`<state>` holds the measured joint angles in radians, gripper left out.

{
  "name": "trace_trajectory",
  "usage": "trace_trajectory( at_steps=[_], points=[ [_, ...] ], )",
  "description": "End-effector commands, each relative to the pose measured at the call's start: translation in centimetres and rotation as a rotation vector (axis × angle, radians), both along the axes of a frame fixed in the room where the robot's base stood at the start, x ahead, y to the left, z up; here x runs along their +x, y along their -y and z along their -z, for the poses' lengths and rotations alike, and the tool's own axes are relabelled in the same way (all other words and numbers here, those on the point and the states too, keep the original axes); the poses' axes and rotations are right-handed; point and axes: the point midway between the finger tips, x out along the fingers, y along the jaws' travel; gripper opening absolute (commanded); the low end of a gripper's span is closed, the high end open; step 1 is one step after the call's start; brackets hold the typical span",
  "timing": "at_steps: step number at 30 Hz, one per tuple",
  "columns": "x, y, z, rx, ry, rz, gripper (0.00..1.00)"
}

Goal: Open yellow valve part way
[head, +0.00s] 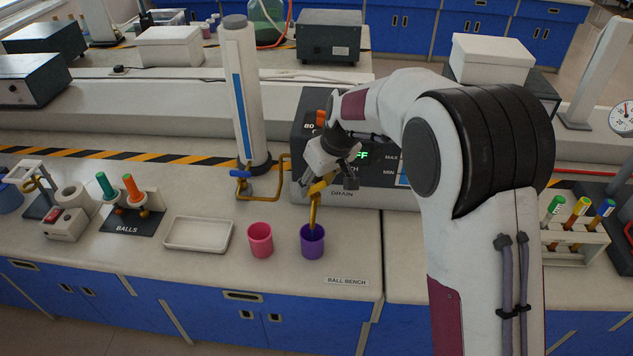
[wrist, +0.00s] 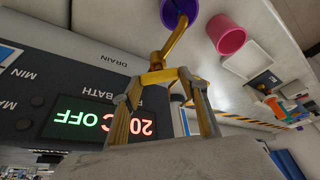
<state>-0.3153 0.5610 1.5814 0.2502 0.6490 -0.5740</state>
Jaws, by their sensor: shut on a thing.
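The yellow valve (head: 320,188) is at the front of the grey bath unit, above the word DRAIN. Its yellow spout (head: 313,216) points down at the purple cup (head: 312,243). My gripper (head: 330,176) reaches down to the valve and is shut on its yellow handle. In the wrist view, which is turned upside down, the handle (wrist: 160,76) lies between the fingers of my gripper (wrist: 157,87). The spout runs from it to the purple cup (wrist: 178,12). In the head view my gripper partly hides the handle. No flow can be made out.
The bath unit (head: 383,173) has a lit display reading OFF. A pink cup (head: 260,240) stands left of the purple cup. A white tray (head: 197,234) lies further left. A white column (head: 243,90) with a blue-handled valve and yellow pipe stands close left of my gripper.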

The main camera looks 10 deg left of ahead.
Motion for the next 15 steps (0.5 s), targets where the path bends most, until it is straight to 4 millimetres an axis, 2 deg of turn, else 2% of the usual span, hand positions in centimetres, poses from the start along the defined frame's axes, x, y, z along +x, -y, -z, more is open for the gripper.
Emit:
trace_trajectory(
  at_steps=[15],
  points=[
    [-0.07,0.08,0.13,-0.002,-0.004,-0.088,0.21]
  ],
)
